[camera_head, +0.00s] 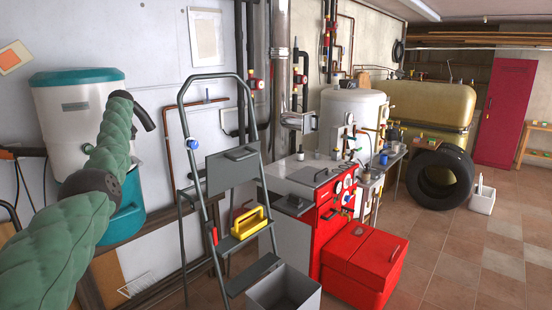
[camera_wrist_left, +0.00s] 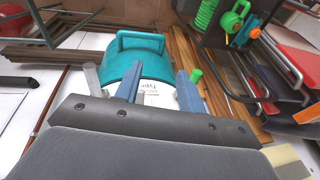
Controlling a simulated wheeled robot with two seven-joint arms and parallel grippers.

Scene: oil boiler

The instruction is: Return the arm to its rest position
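My left arm (camera_head: 105,160), in a green padded sleeve, comes in from the left in the head view and reaches up in front of a white and teal tank. Its gripper cannot be made out there. In the left wrist view my left gripper (camera_wrist_left: 160,70) has its two blue-grey fingers apart, with nothing seen held between them. A teal part with a handle (camera_wrist_left: 140,42) and a white label lie beyond the fingers; I cannot tell whether they touch. My right arm and gripper are not in view.
The white and teal tank (camera_head: 80,77) stands close behind my left arm. A grey stepladder (camera_head: 196,150) holding a yellow toolbox (camera_head: 250,224) stands right of it. A red boiler (camera_head: 335,212) and red box (camera_head: 364,258) stand farther right. Tiled floor (camera_head: 455,265) is open at right.

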